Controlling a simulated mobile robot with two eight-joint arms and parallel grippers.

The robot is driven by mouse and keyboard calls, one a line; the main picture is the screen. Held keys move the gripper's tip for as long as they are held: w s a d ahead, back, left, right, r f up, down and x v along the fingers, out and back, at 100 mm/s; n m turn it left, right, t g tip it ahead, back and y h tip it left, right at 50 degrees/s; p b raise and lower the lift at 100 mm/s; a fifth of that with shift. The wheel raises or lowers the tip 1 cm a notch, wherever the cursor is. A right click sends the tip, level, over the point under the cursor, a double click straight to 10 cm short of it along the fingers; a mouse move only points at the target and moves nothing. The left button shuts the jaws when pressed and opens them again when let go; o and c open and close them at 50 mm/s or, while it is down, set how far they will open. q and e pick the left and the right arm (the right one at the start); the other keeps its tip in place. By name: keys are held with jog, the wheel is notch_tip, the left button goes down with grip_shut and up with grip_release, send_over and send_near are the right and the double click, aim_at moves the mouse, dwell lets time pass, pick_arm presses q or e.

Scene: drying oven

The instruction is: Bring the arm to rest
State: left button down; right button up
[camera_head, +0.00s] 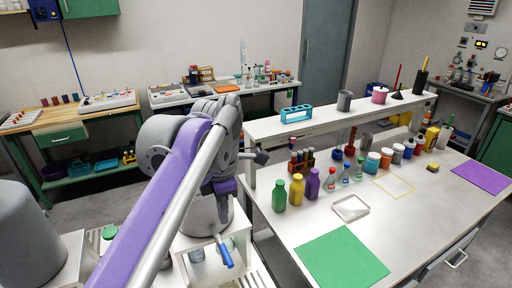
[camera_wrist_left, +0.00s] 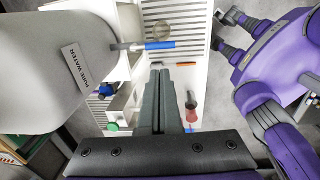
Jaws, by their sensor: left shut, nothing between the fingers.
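My left arm is purple and grey and reaches up from the bottom left of the head view, bending down at the elbow. Its wrist end hangs in front of the pure-water tank, and my left gripper (camera_head: 222,213) is hard to make out there. In the left wrist view the left gripper (camera_wrist_left: 158,72) is shut, its dark fingers together with nothing between them. The tips show below the tank's blue-handled tap (camera_wrist_left: 160,45); I cannot tell the gap. The grey tank (camera_wrist_left: 50,75) fills the left of that view. My right gripper does not show in the head view.
A white bench (camera_head: 300,235) with bottles, flasks, a white tray (camera_head: 350,208) and a green mat (camera_head: 342,258) stands to the right. A raised shelf (camera_head: 330,121) runs behind them. A slatted white surface (camera_wrist_left: 175,25) lies below the gripper. My purple body parts show at the right.

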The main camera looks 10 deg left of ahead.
pick_arm(q)
jog(key=s+a+f+m+t, duration=0.2)
jog(key=s+f+m, duration=0.4)
jog(key=f+m, duration=0.6)
jog(key=s+a+f+m+t, duration=0.2)
jog(key=s+f+m, duration=0.5)
jog(key=f+m, duration=0.5)
jog(key=shift+a+m+t+h, duration=0.2)
jog(key=shift+m+t+h, duration=0.1)
jog(key=shift+t, duration=0.3)
